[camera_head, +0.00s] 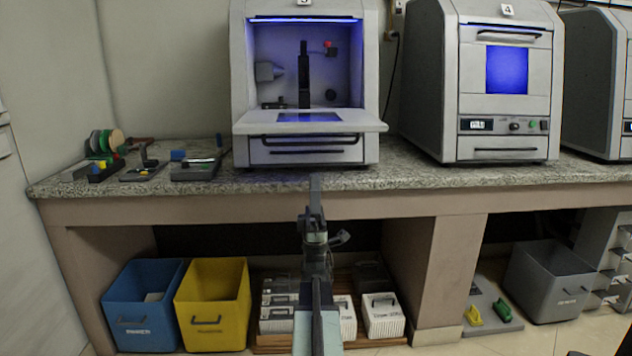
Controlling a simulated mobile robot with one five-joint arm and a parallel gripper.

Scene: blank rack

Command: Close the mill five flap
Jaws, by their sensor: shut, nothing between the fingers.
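A grey mill (240,75) stands on the counter with its front flap (262,121) folded down, sticking out level towards me. The flap has a window panel and a dark bar handle (310,140) at its front edge. The mill's number label is cut off at the top of the picture, so I cannot read it surely. The lit chamber is open to view, with a dark upright spindle (304,75) inside. My gripper (315,187) is shut and empty, in front of the counter edge and below the flap, apart from it in the picture.
A second mill (548,90), labelled 4, stands right with its flap shut. Below are a blue bin (125,320), a yellow bin (212,305) and a grey bin (545,285).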

